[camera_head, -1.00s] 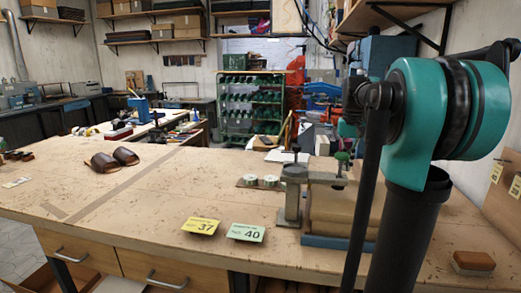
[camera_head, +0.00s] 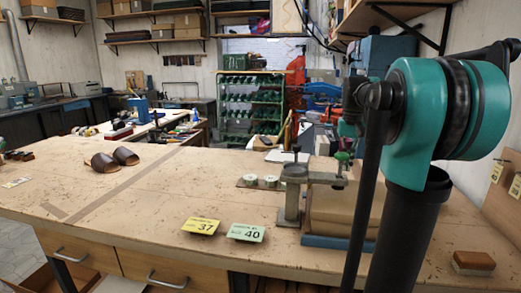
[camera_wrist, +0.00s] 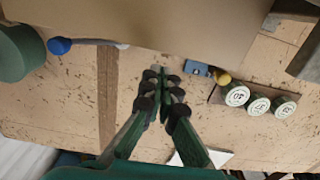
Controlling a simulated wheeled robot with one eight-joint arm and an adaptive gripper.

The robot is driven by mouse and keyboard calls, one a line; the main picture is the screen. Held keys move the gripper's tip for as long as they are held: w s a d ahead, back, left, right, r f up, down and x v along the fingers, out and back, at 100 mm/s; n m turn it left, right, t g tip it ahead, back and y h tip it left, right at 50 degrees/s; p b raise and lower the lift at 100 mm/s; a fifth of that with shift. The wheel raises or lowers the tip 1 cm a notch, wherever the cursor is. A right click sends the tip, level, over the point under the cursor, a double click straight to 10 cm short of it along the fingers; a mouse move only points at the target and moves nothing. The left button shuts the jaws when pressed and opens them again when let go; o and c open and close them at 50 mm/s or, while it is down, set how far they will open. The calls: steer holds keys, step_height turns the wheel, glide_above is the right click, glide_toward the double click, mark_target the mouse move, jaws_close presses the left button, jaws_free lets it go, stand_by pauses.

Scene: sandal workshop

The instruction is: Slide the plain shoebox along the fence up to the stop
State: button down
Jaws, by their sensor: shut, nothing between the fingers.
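A plain tan box fills the top of the wrist view (camera_wrist: 180,22); I take it to be the shoebox. A tan box-like body also shows in the head view (camera_head: 332,205), partly behind my arm. My gripper (camera_wrist: 162,74) has dark, green-edged fingers closed together, with nothing between them. Its tips are close to the box's near edge in the wrist view; I cannot tell whether they touch it. The gripper is mostly hidden by my arm in the head view. I cannot clearly pick out the fence or the stop.
Round tins (camera_wrist: 257,106) stand on a board right of my gripper. A small blue block (camera_wrist: 197,68) lies nearer. A blue knob (camera_wrist: 60,46) is at left. A grey post (camera_head: 293,190), number cards (camera_head: 201,226) and brown sandals (camera_head: 115,158) are on the bench; its left middle is clear.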

steer(key=shift+f, duration=0.15)
steer(key=shift+f, duration=1.6)
steer(key=shift+s+a, duration=0.2)
steer(key=shift+s, duration=0.7)
steer(key=shift+w, duration=0.15)
steer(key=shift+w+d+r, duration=0.1)
steer(key=shift+w+d, duration=0.05)
steer(key=shift+w, duration=0.3)
step_height(320, 180, up, 8)
stand_by(0.6)
steer(key=shift+s, duration=0.15)
